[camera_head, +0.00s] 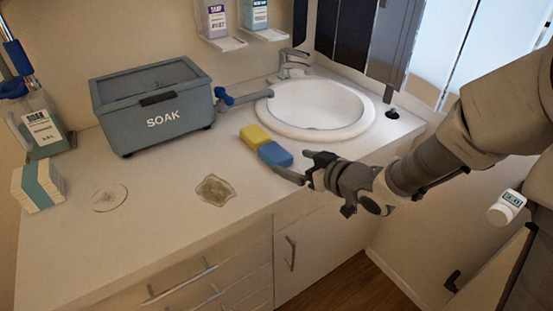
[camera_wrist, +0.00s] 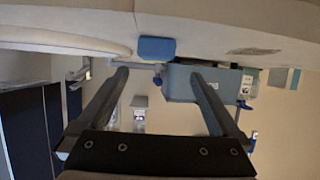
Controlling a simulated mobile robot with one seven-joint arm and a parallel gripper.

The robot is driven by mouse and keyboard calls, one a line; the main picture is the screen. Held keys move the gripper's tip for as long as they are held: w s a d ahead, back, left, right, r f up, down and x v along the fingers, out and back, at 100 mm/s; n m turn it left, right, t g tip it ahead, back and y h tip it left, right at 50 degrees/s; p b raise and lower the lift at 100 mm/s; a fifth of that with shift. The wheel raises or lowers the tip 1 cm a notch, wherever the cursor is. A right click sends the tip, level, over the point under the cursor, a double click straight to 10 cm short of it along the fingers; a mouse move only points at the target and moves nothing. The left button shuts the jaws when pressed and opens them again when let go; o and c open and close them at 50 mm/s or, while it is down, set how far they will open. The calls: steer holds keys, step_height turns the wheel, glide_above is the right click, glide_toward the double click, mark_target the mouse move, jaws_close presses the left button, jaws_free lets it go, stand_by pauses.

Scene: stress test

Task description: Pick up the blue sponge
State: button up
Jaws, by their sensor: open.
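The blue sponge (camera_head: 275,154) lies on the counter in front of the sink, its left end against a yellow sponge (camera_head: 255,136). In the wrist view the blue sponge (camera_wrist: 157,48) shows near the top, beyond the fingertips and between their lines. The yellow sponge cannot be made out there. My gripper (camera_head: 300,167) is at the counter's front edge, just right of the blue sponge in the head view. Its fingers are spread wide with nothing between them in the wrist view (camera_wrist: 162,72). One finger partly hides the other in the head view.
A round sink (camera_head: 318,132) with a tap (camera_head: 292,62) lies behind the sponges. A grey SOAK box (camera_head: 165,128) stands at the back left. A stain or clear patch (camera_head: 214,190) and a round disc (camera_head: 109,198) lie on the counter.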

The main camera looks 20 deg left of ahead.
mark_target(280, 155)
steer(key=b+x, duration=0.1)
steer(key=x, duration=0.3)
steer(key=shift+w+a+f, duration=0.15)
steer(key=shift+w, duration=0.05)
steer(key=x, duration=0.2)
steer(key=b+x, duration=0.1)
steer(key=x, duration=0.1)
steer(key=shift+w+f+b, duration=0.15)
steer(key=shift+f+b, duration=0.15)
steer(key=shift+w+a+f, duration=0.1)
steer(key=shift+w+a, duration=0.1)
steer(key=shift+w, duration=0.15)
steer(key=c, duration=1.3)
